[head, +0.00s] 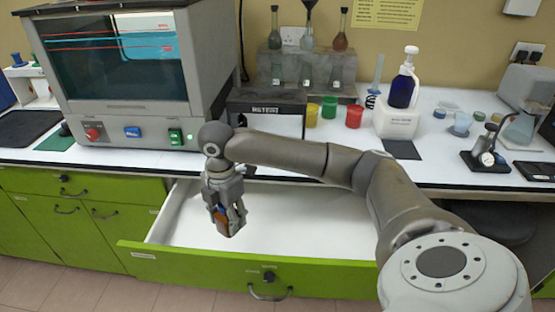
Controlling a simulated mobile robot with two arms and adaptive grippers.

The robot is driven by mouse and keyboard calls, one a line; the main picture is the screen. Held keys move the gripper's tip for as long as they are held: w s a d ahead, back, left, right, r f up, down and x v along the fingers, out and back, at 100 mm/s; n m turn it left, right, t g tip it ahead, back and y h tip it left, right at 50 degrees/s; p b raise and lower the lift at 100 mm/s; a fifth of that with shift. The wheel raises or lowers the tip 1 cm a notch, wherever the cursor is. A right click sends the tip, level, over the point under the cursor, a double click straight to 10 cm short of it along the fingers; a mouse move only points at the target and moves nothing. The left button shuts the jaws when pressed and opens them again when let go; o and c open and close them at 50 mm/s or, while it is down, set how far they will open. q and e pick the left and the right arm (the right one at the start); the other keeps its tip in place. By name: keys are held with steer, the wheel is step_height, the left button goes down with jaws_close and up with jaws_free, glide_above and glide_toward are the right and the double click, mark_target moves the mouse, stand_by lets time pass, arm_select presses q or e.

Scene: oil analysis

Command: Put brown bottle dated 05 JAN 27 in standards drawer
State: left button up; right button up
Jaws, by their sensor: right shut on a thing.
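My right gripper (228,222) is shut on a small brown bottle (221,217), which has a blue part at its top. It holds the bottle over the left part of an open green-fronted drawer (300,210) with a white inside. The fingers hide much of the bottle, and I cannot read a date on it. I cannot tell whether the bottle touches the drawer floor. The drawer looks empty where I can see it. A small label on its front is too small to read. My left gripper is not in view.
A grey machine with a glass window (120,60) stands at the left on the white bench (330,160). Coloured cups (354,116), a dark blue pump bottle (402,90) and a dial gauge (487,158) stand on the bench. Closed green cupboards (60,210) are at the left.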

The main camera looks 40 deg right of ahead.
steer(key=w+d+f+n, duration=0.2)
steer(key=d+f+n, duration=0.15)
steer(key=n, duration=0.25)
steer(key=b, duration=0.1)
glide_toward(242, 243)
step_height(242, 243, down, 5)
steer(key=shift+a+f, duration=0.1)
steer(key=shift+a, duration=0.1)
steer(key=o, duration=1.2)
step_height(242, 243, up, 12)
steer(key=shift+r, duration=0.15)
